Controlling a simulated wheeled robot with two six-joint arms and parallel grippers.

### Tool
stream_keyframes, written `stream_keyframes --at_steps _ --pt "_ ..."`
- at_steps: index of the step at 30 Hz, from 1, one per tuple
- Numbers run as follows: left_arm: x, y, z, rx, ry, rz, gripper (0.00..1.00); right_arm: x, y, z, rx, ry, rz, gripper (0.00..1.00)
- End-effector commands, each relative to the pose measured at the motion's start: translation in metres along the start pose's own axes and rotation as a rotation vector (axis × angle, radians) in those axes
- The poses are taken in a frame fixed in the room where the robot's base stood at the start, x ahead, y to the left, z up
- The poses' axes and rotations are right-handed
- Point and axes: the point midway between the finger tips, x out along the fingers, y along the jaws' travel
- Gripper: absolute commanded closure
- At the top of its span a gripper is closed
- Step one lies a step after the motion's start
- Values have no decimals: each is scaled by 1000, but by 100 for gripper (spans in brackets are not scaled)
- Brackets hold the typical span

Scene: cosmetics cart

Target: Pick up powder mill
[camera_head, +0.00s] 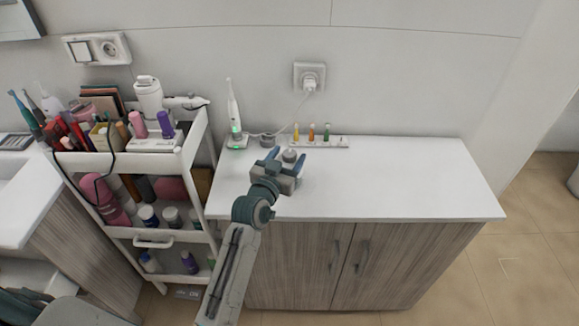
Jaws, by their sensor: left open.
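My left gripper (287,157) is over the white cabinet top, its two blue fingers spread open and pointing to the back. A small grey round piece, possibly the powder mill (290,155), shows between the fingertips. I cannot tell whether the fingers touch it, and its lower part is hidden by the gripper. Another small dark grey round thing (267,140) stands behind the left finger, near the electric toothbrush.
The electric toothbrush (234,115) stands on its charger at the back left, its cord running to the wall socket (310,77). A white rack (337,142) holds several coloured vials. The white cart (195,140) on the left is full of cosmetics. The right cabinet top (420,180) is clear.

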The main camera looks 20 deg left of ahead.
Motion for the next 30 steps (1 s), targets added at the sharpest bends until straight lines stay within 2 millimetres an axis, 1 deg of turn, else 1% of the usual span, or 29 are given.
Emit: stream_keyframes --at_steps 1,4,11,12,14,15,20,21,30 --pt "8 0 -3 0 0 0 42 -5 2 0 -1 0 1 10" --pt "15 0 -1 0 -1 0 42 -6 4 -1 -1 1 3 10" --pt "16 0 0 0 0 0 42 -6 6 -1 -2 1 5 10" --pt "16 0 0 0 0 0 46 -6 6 -1 -2 1 5 10" --pt "16 0 0 0 0 0 57 -6 6 -1 -2 1 5 10" --pt "16 0 0 0 0 0 65 -6 6 -1 -2 1 5 10" --pt "16 0 0 0 0 0 97 -6 5 -1 -2 1 5 10" --pt "16 0 1 0 -1 0 100 -6 5 -1 -2 1 5 10" --pt "16 0 -1 0 1 0 100 -5 3 -1 -1 1 3 10"
